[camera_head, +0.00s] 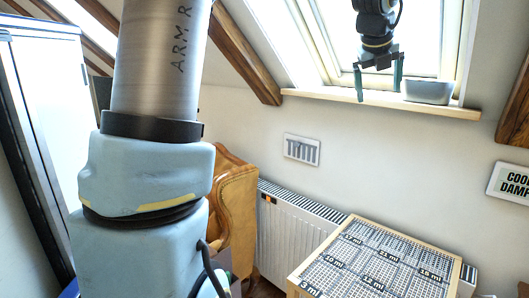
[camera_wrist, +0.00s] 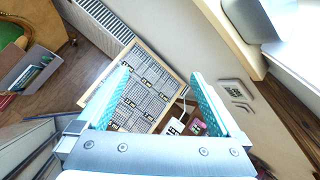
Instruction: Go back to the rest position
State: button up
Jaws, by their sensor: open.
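My gripper (camera_head: 379,82) hangs at the upper right of the head view, in front of the skylight, with its two fingers pointing down and spread apart. It is open, and nothing shows between the fingers. In the wrist view my gripper (camera_wrist: 163,90) shows two teal ridged fingers set wide apart, with the floor area and a patterned panel seen beyond them. A grey container (camera_head: 428,91) sits on the wooden window sill (camera_head: 440,108), just right of the gripper and apart from it, as far as the head view shows.
A white radiator (camera_head: 290,235) runs along the wall below the sill. A wood-framed box with a labelled grid top (camera_head: 375,262) stands before it. A brown leather armchair (camera_head: 236,205) is behind my arm. A sign (camera_head: 511,183) hangs at right. A box (camera_wrist: 30,75) stands on the floor.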

jog(key=s+a+f+n+g+y+b, duration=0.1)
jog(key=s+a+f+n+g+y, duration=0.15)
jog(key=a+f+n, duration=1.75)
jog(key=s+a+f+n+g, duration=0.1)
jog(key=s+a+f+n, duration=0.3)
jog(key=s+a+n, duration=0.2)
jog(key=s+a+f+n+g+y, duration=0.1)
jog(key=s+a+f+n, duration=0.3)
jog(key=s+a+n, duration=0.2)
jog(key=a+n, duration=0.2)
jog(key=n, duration=0.1)
jog(key=shift+s+a+f+b, duration=0.25)
jog(key=shift+a+f+b, duration=0.1)
jog(key=shift+f+b, duration=0.05)
jog(key=shift+y, duration=0.25)
